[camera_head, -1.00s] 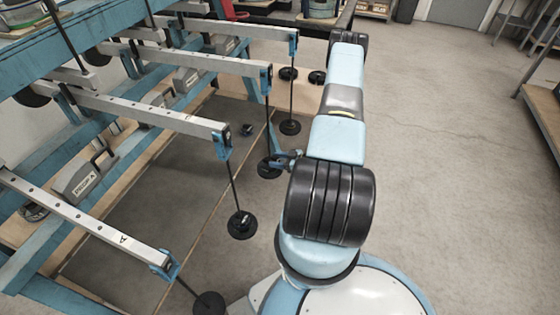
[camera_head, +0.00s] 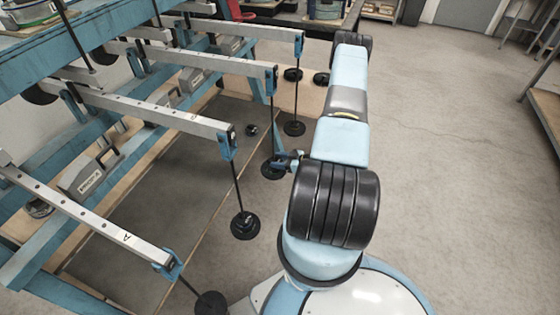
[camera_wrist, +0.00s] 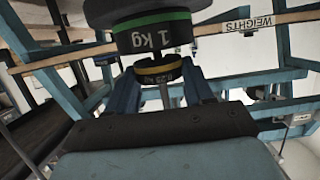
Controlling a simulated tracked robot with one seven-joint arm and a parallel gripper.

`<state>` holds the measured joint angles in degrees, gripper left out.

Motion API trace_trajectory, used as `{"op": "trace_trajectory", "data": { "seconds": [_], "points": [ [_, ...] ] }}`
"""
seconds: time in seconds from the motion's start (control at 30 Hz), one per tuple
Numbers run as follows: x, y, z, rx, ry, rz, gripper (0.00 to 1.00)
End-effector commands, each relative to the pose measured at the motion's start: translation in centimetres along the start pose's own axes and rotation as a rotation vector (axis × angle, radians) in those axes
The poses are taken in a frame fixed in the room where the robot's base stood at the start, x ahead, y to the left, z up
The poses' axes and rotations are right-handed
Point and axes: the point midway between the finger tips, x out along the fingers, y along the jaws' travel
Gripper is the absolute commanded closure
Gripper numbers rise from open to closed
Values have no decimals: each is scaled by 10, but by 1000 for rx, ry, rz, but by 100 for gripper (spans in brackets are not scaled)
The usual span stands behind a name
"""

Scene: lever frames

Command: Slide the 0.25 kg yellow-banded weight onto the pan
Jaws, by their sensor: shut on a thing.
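The yellow-banded weight (camera_wrist: 158,70) is a short dark disc between the two blue fingers of my gripper (camera_wrist: 160,92) in the wrist view; my gripper is shut on it. A larger green-banded 1 kg weight (camera_wrist: 152,32) is just above it; whether they touch is unclear. In the head view my gripper (camera_head: 288,159) is small, beside a hanging pan (camera_head: 272,171) with dark discs. That view is too small to show the yellow band or whether the weight touches the pan.
Several lever beams (camera_head: 160,110) on a blue frame reach in from the left, with rods and pans hanging from their ends. A nearer loaded pan (camera_head: 244,226) and a farther one (camera_head: 294,128) flank my gripper. Open floor (camera_head: 450,170) lies to the right.

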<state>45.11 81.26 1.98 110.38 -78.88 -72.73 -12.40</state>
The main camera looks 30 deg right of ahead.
Motion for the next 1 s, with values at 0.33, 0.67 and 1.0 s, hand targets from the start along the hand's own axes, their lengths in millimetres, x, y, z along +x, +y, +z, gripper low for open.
{"op": "trace_trajectory", "data": {
  "seconds": [0.33, 0.67, 1.0],
  "points": [
    [6, 0, -2, 0, 1, 0, 78],
    [10, 0, -4, 0, 1, 0, 78],
    [11, 0, -4, 0, 1, 0, 78]
  ]
}}
